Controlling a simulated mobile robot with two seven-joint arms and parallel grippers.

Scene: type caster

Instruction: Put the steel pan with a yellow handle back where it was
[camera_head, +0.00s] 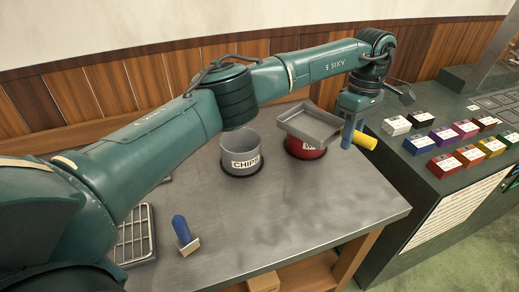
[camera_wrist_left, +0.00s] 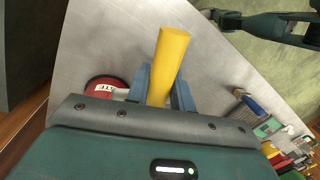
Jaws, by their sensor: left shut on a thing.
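The steel pan (camera_head: 312,125) is a shallow grey rectangular tray with a yellow handle (camera_head: 366,141). It is in the air over the red bin, hiding much of that bin's top in the head view. In the left wrist view the yellow handle (camera_wrist_left: 169,58) stands up between the blue fingers of my left gripper (camera_wrist_left: 162,88); the pan's tray is hidden there. My right gripper does not show in the head view.
On the steel table (camera_head: 310,215) stand a grey CHIPS bin (camera_head: 238,150) and a red bin (camera_head: 300,152). A blue-handled brush (camera_head: 183,234) and a wire rack (camera_head: 137,236) lie at left. Coloured boxes (camera_head: 467,154) fill the dark counter at right. The table's front right is clear.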

